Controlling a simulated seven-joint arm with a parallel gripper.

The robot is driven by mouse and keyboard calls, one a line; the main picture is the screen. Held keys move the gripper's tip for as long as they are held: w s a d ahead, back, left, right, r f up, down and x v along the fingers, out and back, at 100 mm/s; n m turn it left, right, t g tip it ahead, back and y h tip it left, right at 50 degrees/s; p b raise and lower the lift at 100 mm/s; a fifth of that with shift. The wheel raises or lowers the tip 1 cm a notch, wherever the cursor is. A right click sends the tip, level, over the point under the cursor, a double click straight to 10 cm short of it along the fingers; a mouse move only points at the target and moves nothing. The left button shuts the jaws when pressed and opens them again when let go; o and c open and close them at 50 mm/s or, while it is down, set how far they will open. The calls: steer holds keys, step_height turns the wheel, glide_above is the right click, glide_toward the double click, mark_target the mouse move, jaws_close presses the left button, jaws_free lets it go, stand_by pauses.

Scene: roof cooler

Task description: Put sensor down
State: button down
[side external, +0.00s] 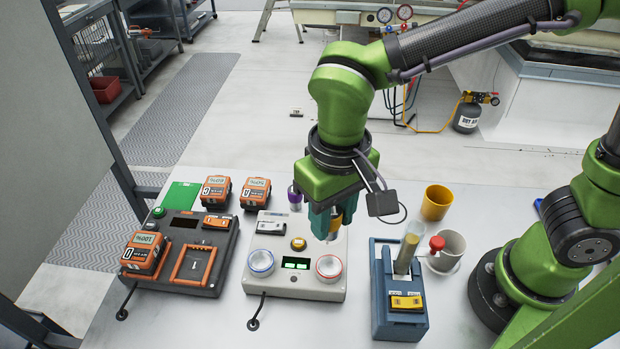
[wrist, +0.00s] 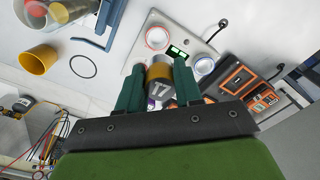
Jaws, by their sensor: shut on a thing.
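My gripper (side external: 326,226) is shut on a sensor (side external: 336,220), a short grey cylinder with a yellow band. In the wrist view the sensor (wrist: 161,88) shows "17" between the teal fingers. It is held above the right side of a light grey station (side external: 296,243). The station has a blue-ringed cup (side external: 261,263) at front left and a red-ringed cup (side external: 329,267) at front right, with a lit green display (side external: 296,263) between them. Both cups look empty. A purple-topped cylinder (side external: 295,196) stands at the station's back, partly hidden by my gripper in the wrist view.
A dark charger (side external: 186,228) with orange batteries (side external: 145,252) is at left. A blue stand (side external: 398,310) with a yellow label and a tube is at right.

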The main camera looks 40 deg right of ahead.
steer(key=shift+m, duration=0.5)
steer(key=shift+s+d+f, duration=0.1)
steer(key=shift+f, duration=0.05)
steer(key=shift+m, duration=0.3)
step_height(320, 180, down, 10)
steer(key=shift+r, duration=0.15)
